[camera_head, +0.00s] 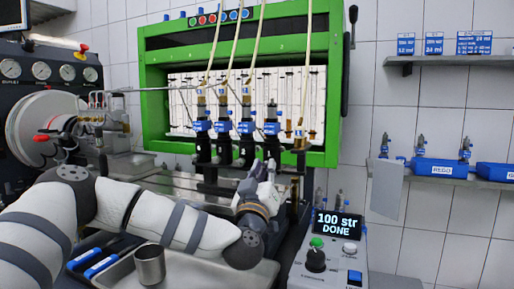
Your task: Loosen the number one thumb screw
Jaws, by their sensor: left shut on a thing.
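My left arm comes in from the left and ends in my left gripper (266,172), just below the rightmost of the blue-collared injectors (271,129). The gripper is shut on a small part there, apparently a thumb screw of the injector clamp rail. The screw is mostly hidden by the fingers, and its number cannot be read. Black clamps (222,158) hold the row of injectors upright under the green test bench frame (155,105). My right gripper is not in view.
A steel cup (150,264) and blue-handled tools (100,266) stand on or by a tray below my left arm. A control box (316,262) reading "100 str DONE" is at front right. Shelves with blue bins (440,168) are on the right wall.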

